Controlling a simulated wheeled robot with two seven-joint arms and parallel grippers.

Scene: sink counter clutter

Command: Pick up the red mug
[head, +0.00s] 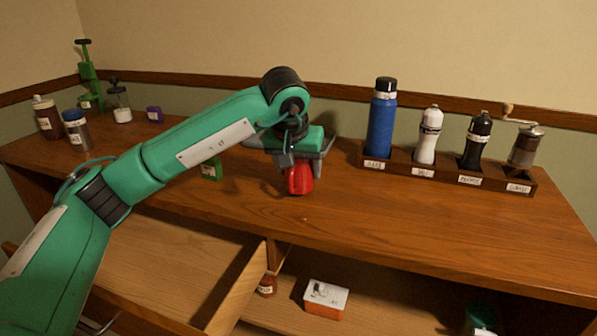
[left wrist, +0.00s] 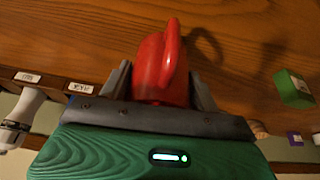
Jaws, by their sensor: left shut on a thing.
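The red mug (head: 301,180) is at the middle of the wooden counter in the head view, directly under my left gripper (head: 299,165). The left gripper is shut on the mug. The gripper hides the mug's upper part in the head view. Whether the mug touches the counter is hard to tell. My right gripper is not in view.
A wooden rack (head: 450,172) holding a blue bottle (head: 381,125), a white shaker (head: 428,137), a black shaker (head: 475,142) and a grinder (head: 526,147) stands to the right. A green box (head: 212,168) is left of the mug. An open drawer (head: 180,270) lies below. The front right counter is clear.

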